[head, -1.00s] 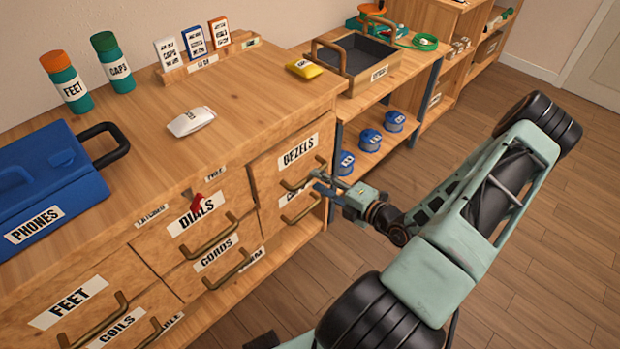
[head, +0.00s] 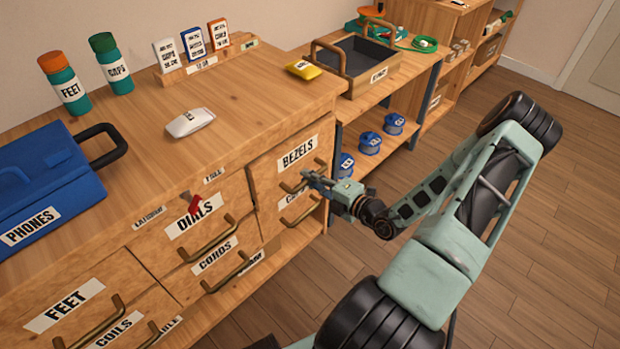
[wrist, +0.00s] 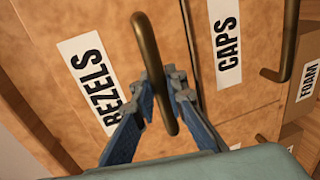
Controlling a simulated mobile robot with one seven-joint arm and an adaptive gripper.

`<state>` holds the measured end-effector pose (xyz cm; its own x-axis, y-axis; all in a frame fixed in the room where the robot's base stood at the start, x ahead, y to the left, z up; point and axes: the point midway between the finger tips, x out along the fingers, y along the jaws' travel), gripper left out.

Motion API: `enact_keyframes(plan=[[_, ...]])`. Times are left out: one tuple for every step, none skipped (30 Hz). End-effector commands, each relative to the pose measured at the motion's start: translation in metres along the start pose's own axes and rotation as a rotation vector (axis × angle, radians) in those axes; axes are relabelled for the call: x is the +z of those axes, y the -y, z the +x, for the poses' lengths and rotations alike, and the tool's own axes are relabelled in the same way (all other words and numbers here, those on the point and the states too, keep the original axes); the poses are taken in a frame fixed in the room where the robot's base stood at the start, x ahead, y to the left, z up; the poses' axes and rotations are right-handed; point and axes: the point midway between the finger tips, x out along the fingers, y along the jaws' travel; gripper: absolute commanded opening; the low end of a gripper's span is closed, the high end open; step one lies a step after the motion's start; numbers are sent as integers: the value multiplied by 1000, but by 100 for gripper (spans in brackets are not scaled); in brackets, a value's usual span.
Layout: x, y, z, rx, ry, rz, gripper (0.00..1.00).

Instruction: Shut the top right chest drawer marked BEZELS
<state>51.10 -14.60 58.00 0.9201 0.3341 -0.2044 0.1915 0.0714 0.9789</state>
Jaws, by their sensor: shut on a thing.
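The top right drawer, marked BEZELS (head: 274,172), has a bronze bar handle and a white label. Its front seems to stand out a little from the chest (head: 225,95). My gripper (head: 308,180) is at this handle, coming from the right. In the wrist view, the BEZELS drawer front (wrist: 75,30) fills the left side. Its handle (wrist: 147,45) passes between the blue fingers of my gripper (wrist: 162,82), which are shut on it. The fingers hide part of the label's end.
The CAPS drawer (wrist: 250,40) is directly below, with its own handle (wrist: 283,45). The DIALS drawer (head: 185,247) and a red latch (head: 194,204) are to the left. A shelf with blue spools (head: 370,143) stands to the right. Floor (head: 540,240) right of my arm is clear.

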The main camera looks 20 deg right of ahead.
Motion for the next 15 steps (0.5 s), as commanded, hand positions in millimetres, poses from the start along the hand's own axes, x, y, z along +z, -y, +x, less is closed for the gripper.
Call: enact_keyframes(plan=[[0,0,0,0,0,0,0],[0,0,0,0,0,0,0],[0,0,0,0,0,0,0],[0,0,0,0,0,0,0],[0,0,0,0,0,0,0],[0,0,0,0,0,0,0],[0,0,0,0,0,0,0],[0,0,0,0,0,0,0],[0,-1,2,0,-1,0,0],[-1,-2,5,1,-2,-1,0],[-1,-4,8,1,-3,-1,0],[-1,-5,12,1,-3,-1,0],[0,-6,16,1,-2,-1,0],[-1,-7,20,1,-3,-1,0],[-1,-7,23,1,-2,-1,0]])
